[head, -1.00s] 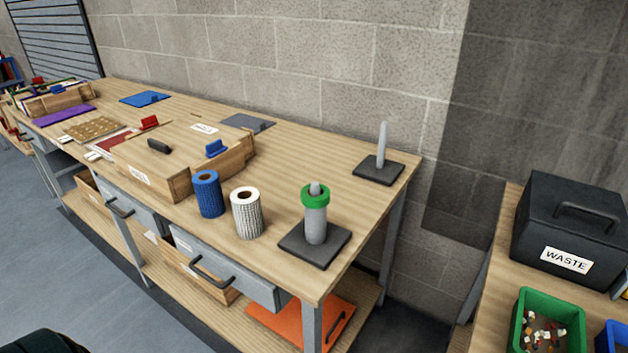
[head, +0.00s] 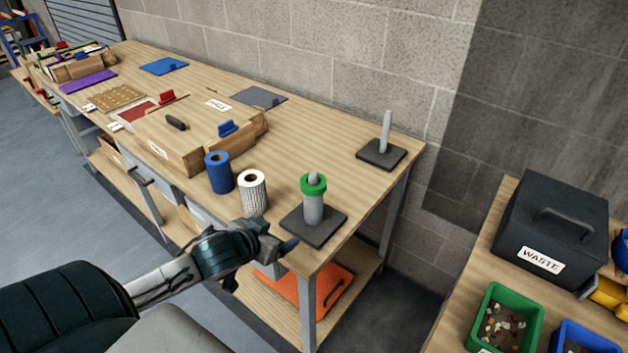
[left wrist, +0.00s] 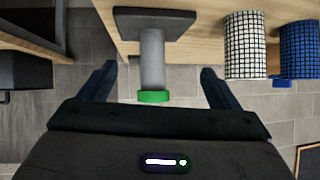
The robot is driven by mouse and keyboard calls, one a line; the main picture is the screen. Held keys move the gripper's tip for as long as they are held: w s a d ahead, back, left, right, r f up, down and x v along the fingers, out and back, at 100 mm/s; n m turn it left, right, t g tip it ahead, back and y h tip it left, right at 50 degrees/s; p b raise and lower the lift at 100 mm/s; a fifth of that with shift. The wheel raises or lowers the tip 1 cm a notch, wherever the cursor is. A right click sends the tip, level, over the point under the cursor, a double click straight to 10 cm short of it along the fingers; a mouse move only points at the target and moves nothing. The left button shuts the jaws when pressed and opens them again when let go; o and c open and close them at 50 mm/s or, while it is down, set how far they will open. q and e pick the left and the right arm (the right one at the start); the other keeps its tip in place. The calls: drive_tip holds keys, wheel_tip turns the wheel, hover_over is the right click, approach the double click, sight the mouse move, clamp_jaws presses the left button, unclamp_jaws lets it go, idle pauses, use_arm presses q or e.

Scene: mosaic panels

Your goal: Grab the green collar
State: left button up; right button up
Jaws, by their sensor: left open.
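The green collar (head: 313,183) sits around the top of a grey post (head: 313,211) on a dark square base (head: 299,229), near the table's right front corner. My left gripper (head: 289,248) is in front of the table edge, just left of and below that base in the head view. In the left wrist view the picture is upside down; the collar (left wrist: 154,97) shows at the end of the post, between the two spread fingers (left wrist: 155,88) and apart from both. The left gripper is open and empty. My right gripper is not in view.
A white mesh roll (head: 252,195) and a blue mesh roll (head: 219,174) stand left of the post. An empty grey post (head: 386,133) stands at the back right. A black waste box (head: 552,228) and a green bin (head: 508,318) are on the right bench.

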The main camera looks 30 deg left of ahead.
use_arm(q)
drive_tip(key=t+h, duration=0.2)
approach(310, 183)
drive_tip(key=shift+m, duration=0.3)
drive_tip(key=x, duration=0.4)
drive_tip(key=shift+w+d+f, duration=0.1)
drive_tip(key=shift+w+d, duration=0.1)
drive_tip(key=shift+w, duration=0.1)
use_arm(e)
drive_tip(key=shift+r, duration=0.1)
use_arm(q)
drive_tip(key=shift+w+f+p, duration=0.15)
drive_tip(key=shift+w+p, duration=0.35)
drive_tip(key=shift+w, duration=0.05)
drive_tip(key=p+x, duration=0.1)
drive_tip(key=x, duration=0.2)
drive_tip(key=shift+a, duration=0.1)
drive_tip(key=shift+w+f, duration=0.3)
drive_tip(key=shift+w, duration=0.05)
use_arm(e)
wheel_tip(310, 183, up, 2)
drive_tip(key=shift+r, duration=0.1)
use_arm(q)
drive_tip(key=c, duration=1)
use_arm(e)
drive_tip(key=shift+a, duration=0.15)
